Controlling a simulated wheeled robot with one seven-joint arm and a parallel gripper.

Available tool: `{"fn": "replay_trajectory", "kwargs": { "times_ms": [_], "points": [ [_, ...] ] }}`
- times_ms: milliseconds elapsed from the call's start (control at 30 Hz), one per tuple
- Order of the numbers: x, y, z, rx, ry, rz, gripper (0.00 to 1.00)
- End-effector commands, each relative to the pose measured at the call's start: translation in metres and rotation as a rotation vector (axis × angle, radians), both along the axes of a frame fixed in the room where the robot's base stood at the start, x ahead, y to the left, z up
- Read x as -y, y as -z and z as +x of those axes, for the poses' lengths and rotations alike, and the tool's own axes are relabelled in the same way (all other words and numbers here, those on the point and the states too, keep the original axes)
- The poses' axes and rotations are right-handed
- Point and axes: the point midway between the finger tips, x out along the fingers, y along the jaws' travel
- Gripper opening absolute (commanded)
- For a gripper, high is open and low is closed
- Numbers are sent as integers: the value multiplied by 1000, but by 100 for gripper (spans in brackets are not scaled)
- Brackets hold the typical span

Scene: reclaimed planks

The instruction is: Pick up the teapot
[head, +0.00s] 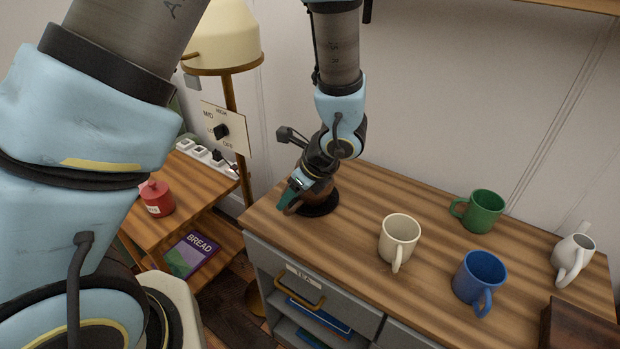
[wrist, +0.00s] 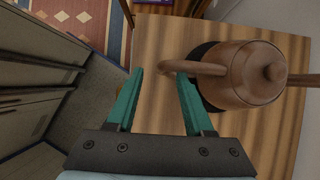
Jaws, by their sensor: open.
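The teapot is brown with a knobbed lid; in the wrist view its body (wrist: 250,78) is at the right, on a dark round mat (wrist: 203,57). In the head view the teapot (head: 325,188) is mostly hidden behind my wrist, near the left end of the wooden counter. My gripper (wrist: 160,74) is open, its teal fingers pointing at the teapot's left side. In the head view my gripper (head: 287,203) is at the counter's left edge.
A cream mug (head: 399,238), green mug (head: 479,211), blue mug (head: 479,279) and white pitcher (head: 572,257) stand to the right on the counter (head: 360,195). A lamp (head: 224,40) and a switch plate (head: 225,128) are close behind my gripper's left.

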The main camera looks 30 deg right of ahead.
Motion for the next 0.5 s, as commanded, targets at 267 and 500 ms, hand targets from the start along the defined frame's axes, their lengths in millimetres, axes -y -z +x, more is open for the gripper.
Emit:
{"fn": "replay_trajectory", "kwargs": {
  "times_ms": [267,500],
  "points": [
    [-6,20,11,0,-4,0,52],
    [-13,43,26,-1,-3,3,52]
  ]
}}
